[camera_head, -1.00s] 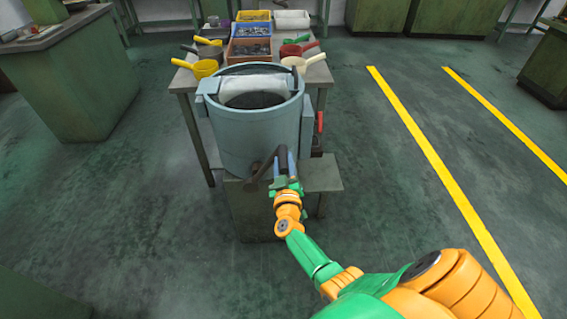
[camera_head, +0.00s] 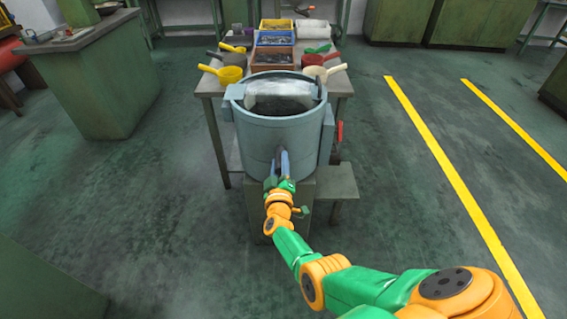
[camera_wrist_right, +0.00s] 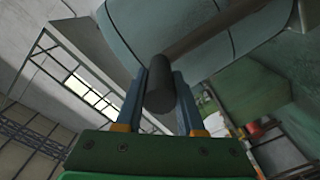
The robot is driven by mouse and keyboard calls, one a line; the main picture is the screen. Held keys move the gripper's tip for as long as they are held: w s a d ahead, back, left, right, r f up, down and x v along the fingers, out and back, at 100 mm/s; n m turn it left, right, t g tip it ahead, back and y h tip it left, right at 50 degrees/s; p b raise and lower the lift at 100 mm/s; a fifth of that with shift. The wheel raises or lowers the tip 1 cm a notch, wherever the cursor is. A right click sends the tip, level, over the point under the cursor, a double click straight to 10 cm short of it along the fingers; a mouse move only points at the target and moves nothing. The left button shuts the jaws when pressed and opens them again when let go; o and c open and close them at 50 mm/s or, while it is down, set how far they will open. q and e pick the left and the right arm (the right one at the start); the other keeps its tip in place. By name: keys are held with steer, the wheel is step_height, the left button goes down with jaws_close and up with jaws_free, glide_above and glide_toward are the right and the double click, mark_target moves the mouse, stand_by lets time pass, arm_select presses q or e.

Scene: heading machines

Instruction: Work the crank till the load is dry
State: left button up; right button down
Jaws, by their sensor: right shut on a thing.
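The blue-grey drum (camera_head: 278,135) stands on a green stand, its open top showing a dark interior and a pale band across it. The crank is on the drum's near side; its dark handle (camera_wrist_right: 160,85) and arm (camera_wrist_right: 215,30) show in the right wrist view. My right gripper (camera_head: 280,160) is shut on the crank handle in front of the drum, and its blue fingers stand on both sides of the handle in the right wrist view. In the head view the gripper mostly hides the crank. My left gripper is not in view.
Behind the drum a table (camera_head: 207,88) holds a yellow scoop (camera_head: 230,74), a red scoop (camera_head: 312,60), other scoops and several bins, including a blue one (camera_head: 275,39). A red handle (camera_head: 340,130) is at the drum's right.

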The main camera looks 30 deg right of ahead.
mark_target(278, 175)
steer(key=shift+a+f, duration=0.1)
steer(key=shift+f, duration=0.05)
steer(key=c, duration=0.5)
jaws_free()
steer(key=p+v, duration=0.2)
steer(key=shift+s+a+r, duration=0.2)
steer(key=shift+r, duration=0.1)
steer(key=p+v, duration=0.1)
steer(key=v, duration=0.3)
steer(key=shift+s+a+f, duration=0.1)
steer(key=shift+f, duration=0.05)
steer(key=shift+s+a, duration=0.1)
steer(key=shift+s, duration=0.05)
steer(key=shift+f, duration=0.15)
